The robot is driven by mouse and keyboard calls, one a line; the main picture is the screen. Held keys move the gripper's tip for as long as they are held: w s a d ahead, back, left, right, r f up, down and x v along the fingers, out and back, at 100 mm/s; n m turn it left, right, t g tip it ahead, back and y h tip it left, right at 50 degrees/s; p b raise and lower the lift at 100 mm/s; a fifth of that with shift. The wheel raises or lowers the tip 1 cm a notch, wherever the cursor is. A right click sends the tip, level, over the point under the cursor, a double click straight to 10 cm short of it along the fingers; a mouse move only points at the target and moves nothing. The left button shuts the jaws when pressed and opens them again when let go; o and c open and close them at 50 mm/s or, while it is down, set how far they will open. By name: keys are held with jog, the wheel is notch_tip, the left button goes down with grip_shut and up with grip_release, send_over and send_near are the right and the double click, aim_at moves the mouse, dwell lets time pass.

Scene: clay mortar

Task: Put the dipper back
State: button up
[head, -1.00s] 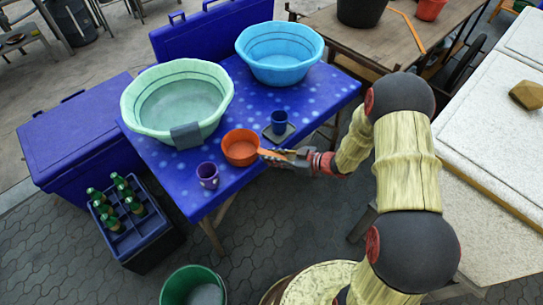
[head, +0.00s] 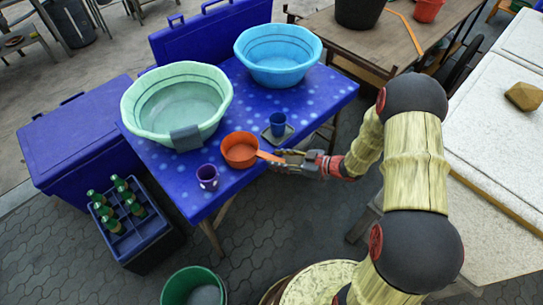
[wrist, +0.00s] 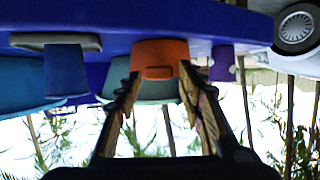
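The orange dipper (head: 238,150) sits upright on the blue spotted table (head: 262,107) near its front edge. Its handle (head: 269,156) points right, toward my gripper. In the wrist view, which is upside down, the dipper (wrist: 160,53) shows ahead between the two spread fingers. The pale green basin (head: 142,127) and light blue basin (head: 278,75) stand behind the dipper.
A purple mug (head: 208,178) stands left of the dipper. A blue cup (head: 278,124) stands on a dark square tray to its right. A grey cloth (head: 185,138) hangs on the green basin's rim. A bottle crate (head: 138,225) and green bucket (head: 186,288) are on the floor.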

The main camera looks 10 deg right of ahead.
jog(key=p+v, duration=0.3)
jog(key=v, duration=0.5)
jog(key=w+d+r+m+t+h, duration=0.2)
jog(key=w+d+r+t+h, duration=0.1)
jog(key=w+d+r+h, duration=0.65)
jog(key=s+d+r+m+h, duration=0.1)
jog(key=s+r+m+h, duration=0.1)
jog(key=r, duration=0.6)
jog(key=s+d+r+m+h, duration=0.1)
jog(key=s+r+m+h, duration=0.1)
jog(key=r, duration=0.6)
jog(key=s+a+r+m+g, duration=0.1)
jog(key=s+a, duration=0.3)
jog(key=s, duration=0.5)
jog(key=s+a+r+m+g+y, duration=0.1)
jog(key=s+a+r+m+g, duration=0.1)
jog(key=s, duration=0.7)
jog(key=s+a+r+m+g+y, duration=0.1)
jog(key=s+a, duration=0.4)
jog(key=s, duration=0.5)
notch_tip(320, 180, up, 2)
jog(key=shift+a+r+m+g, duration=0.15)
jog(key=shift+a+m+g, duration=0.15)
jog(key=shift+m+g, duration=0.35)
